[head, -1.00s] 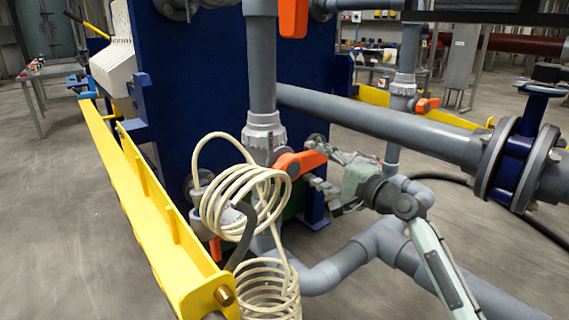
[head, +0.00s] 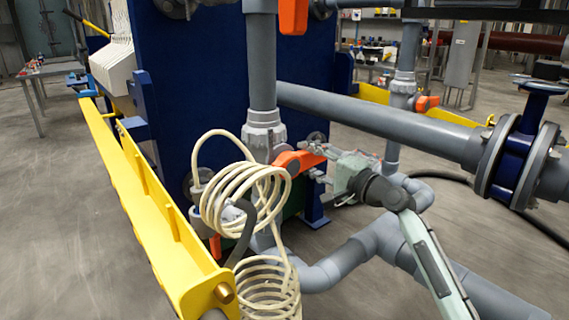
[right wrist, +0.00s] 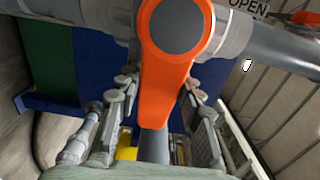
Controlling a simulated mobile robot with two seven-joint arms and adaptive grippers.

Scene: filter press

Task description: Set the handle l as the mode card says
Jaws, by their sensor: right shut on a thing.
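An orange valve handle (head: 294,160) sits on a grey pipe fitting in the middle of the head view, pointing right from its hub. In the right wrist view the same handle (right wrist: 166,95) hangs from a round grey hub and reaches down between the fingers. My right gripper (head: 318,160) is shut on the handle's free end; its fingers also show in the right wrist view (right wrist: 160,95), one on each side. No letter on the handle is readable. The mode card is not seen. My left gripper is not in view.
A coiled cream hose (head: 243,195) stands just left of the handle. Other orange handles show at the top (head: 293,15), right (head: 427,103) and lower left (head: 215,247). A yellow rail (head: 150,215) runs along the left. An "OPEN" label (right wrist: 249,6) shows near the valve.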

